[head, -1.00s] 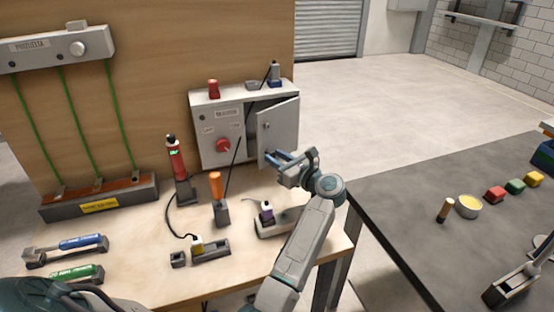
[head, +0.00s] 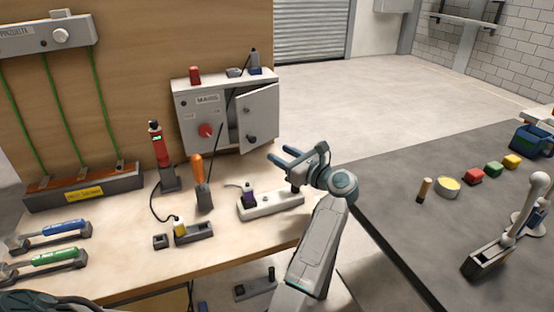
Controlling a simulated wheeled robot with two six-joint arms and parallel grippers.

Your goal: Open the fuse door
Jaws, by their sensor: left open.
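The fuse door (head: 265,115) is the light grey panel on the right half of the grey cabinet (head: 194,120). It stands ajar in the head view, with a dark gap along its left edge. A small dark knob (head: 251,139) sits low on it. The cabinet's inside is mostly hidden by the door.
A red knob (head: 206,130) is on the cabinet's left half. An orange-handled tool (head: 197,170), a red device (head: 160,150) and a white block (head: 272,203) stand on the wooden bench before it. A dark table (head: 400,210) lies to the right. The cabinet's top holds small items.

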